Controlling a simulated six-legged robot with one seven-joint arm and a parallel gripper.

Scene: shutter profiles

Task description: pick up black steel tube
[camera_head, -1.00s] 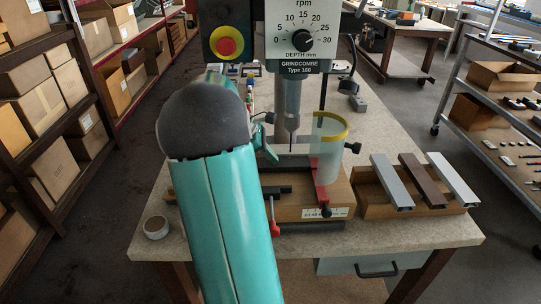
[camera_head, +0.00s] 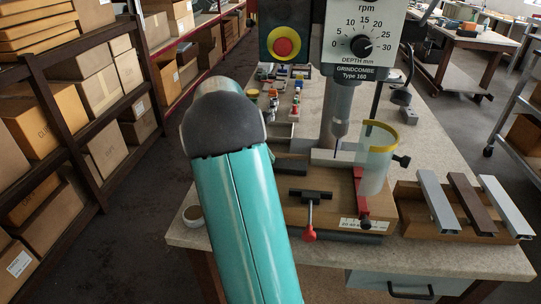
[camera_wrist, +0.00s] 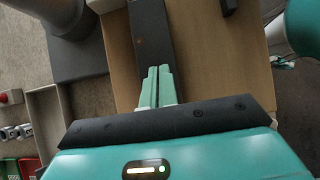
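A black bar that looks like the black steel tube (camera_wrist: 152,40) runs up from under my fingers in the wrist view, along the edge of a wooden board (camera_wrist: 215,60). A small orange spot shows on it. In the head view a short dark length (camera_head: 291,167), probably the same tube, shows behind my arm. My gripper (camera_wrist: 156,88) points at the bar, and its teal fingers are close together, seemingly shut. The fingertips overlap the bar in view; I cannot tell whether they touch it. In the head view my arm hides my gripper.
The drill press (camera_head: 340,110) stands behind the board, with a clear yellow-rimmed guard (camera_head: 376,160). A black crossbar with a red-knobbed lever (camera_head: 310,210) sits at the front. A carton with several profiles (camera_head: 415,215) is right. A tape roll (camera_head: 194,216) is left.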

